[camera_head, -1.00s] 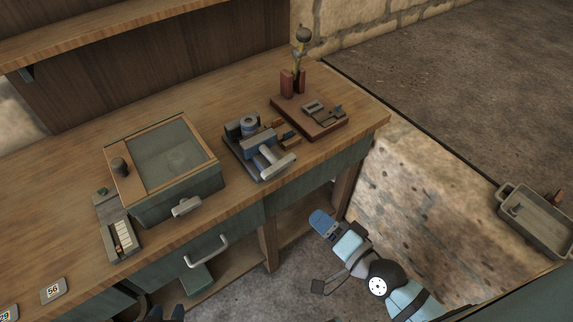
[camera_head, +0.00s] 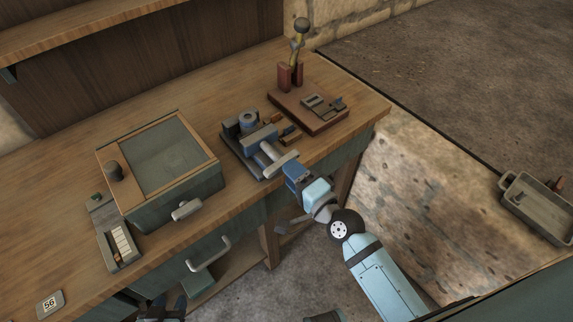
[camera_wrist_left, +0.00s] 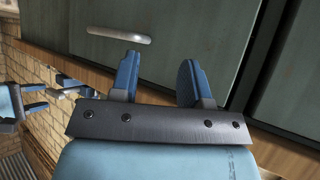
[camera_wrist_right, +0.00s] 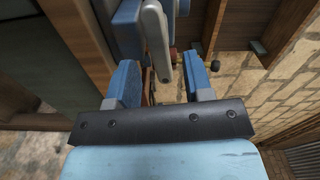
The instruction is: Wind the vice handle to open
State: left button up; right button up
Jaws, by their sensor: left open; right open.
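The blue-grey vice (camera_head: 257,134) sits near the front edge of the wooden bench. Its pale grey handle bar (camera_head: 284,161) is at the near end of the screw. My right gripper (camera_head: 287,169) is right at the handle, its fingers partly hidden in the head view. In the right wrist view the handle (camera_wrist_right: 155,42) reaches down between the two open fingers (camera_wrist_right: 160,82), nearer the left finger; I cannot tell if they touch. My left gripper (camera_head: 168,306) is open and empty, low in front of the bench drawers, and shows in the left wrist view (camera_wrist_left: 160,78).
A glass-lidded box (camera_head: 165,160) stands left of the vice. A red-brown board (camera_head: 310,112) with small parts and a knobbed lever (camera_head: 299,45) stands to the right. A drawer handle (camera_wrist_left: 118,35) lies just ahead of my left gripper. A grey tray (camera_head: 537,205) is at far right.

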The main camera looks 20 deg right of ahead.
aim_at(280, 162)
jog(key=shift+x, duration=1.4)
grip_shut()
